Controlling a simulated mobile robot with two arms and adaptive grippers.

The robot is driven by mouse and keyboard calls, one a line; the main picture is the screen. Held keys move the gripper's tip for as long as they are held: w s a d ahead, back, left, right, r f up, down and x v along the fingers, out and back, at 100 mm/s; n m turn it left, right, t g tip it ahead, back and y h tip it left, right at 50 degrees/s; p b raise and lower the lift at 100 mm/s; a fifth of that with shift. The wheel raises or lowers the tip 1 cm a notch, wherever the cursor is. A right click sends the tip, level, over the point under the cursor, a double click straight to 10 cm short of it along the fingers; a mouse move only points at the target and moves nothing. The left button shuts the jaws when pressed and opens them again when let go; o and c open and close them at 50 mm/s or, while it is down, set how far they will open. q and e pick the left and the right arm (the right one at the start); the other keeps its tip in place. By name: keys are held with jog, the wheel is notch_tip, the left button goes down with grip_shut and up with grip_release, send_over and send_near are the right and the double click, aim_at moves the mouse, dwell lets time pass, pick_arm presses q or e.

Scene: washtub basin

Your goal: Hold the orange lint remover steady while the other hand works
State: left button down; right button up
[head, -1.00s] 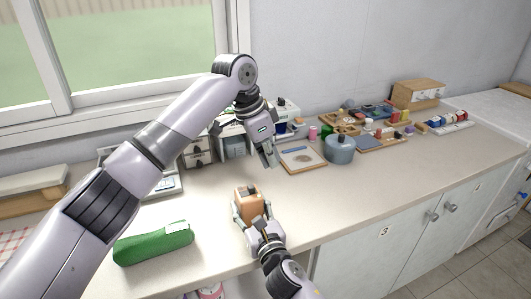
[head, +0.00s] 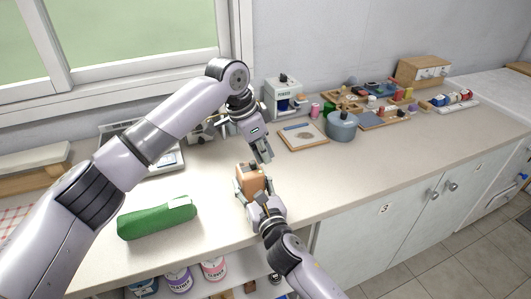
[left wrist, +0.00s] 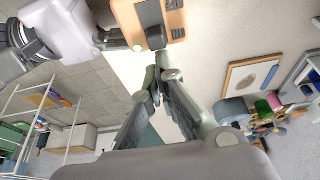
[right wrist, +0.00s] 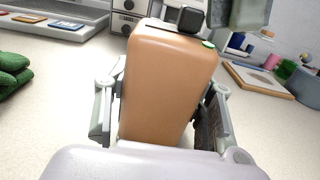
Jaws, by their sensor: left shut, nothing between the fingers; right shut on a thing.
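The orange lint remover (head: 250,178) stands on the counter near its front edge, with a dark knob-like part on top. My right gripper (head: 253,190) is shut on its sides; in the right wrist view the orange body (right wrist: 165,85) fills the space between the two fingers. My left gripper (head: 264,157) is shut and empty, just above and behind the lint remover, pointing down. In the left wrist view its fingertips (left wrist: 156,68) meet close to the dark top part of the lint remover (left wrist: 150,25); I cannot tell whether they touch.
A framed board (head: 303,136) and a blue-grey pot (head: 341,127) stand behind to the right. A small white machine (head: 284,98) is at the wall. The counter to the right front is clear.

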pick_arm(q)
jog(key=shift+a, duration=0.1)
jog(key=shift+s+a, duration=0.2)
jog(key=shift+a, duration=0.35)
jog(key=shift+s+a, duration=0.15)
jog(key=shift+a, duration=0.35)
jog(key=shift+d, duration=0.1)
pick_arm(e)
jog(key=shift+d, duration=0.1)
pick_arm(q)
jog(key=w+d, duration=0.1)
jog(key=d, duration=0.3)
jog(key=w+v, duration=0.1)
jog(key=v, duration=0.9)
jog(key=shift+s+a, duration=0.15)
jog(key=shift+s, duration=0.2)
pick_arm(e)
jog(key=o, duration=1.4)
jog(key=shift+o, duration=0.2)
